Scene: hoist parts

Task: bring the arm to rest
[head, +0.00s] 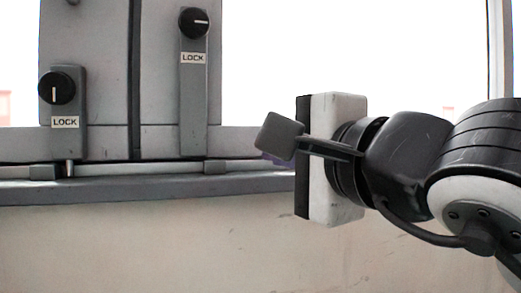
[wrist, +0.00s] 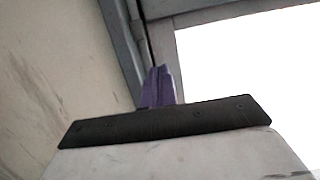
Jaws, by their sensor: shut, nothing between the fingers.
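My arm comes in from the right in the head view. My gripper (wrist: 159,72) shows in the wrist view as purple fingers close together, shut with nothing between them. They stand beyond the dark edge of the white gripper body. In the head view only a bit of purple shows beside the body, so the fingers are mostly hidden there. The gripper points left, in front of the wall below the window, apart from the two lock handles.
A grey panel carries a left lock handle (head: 67,110) and a taller right lock handle (head: 193,85), each with a black knob. A grey ledge (head: 130,190) runs beneath, above a scuffed beige wall (head: 150,245). A bright window fills the upper right.

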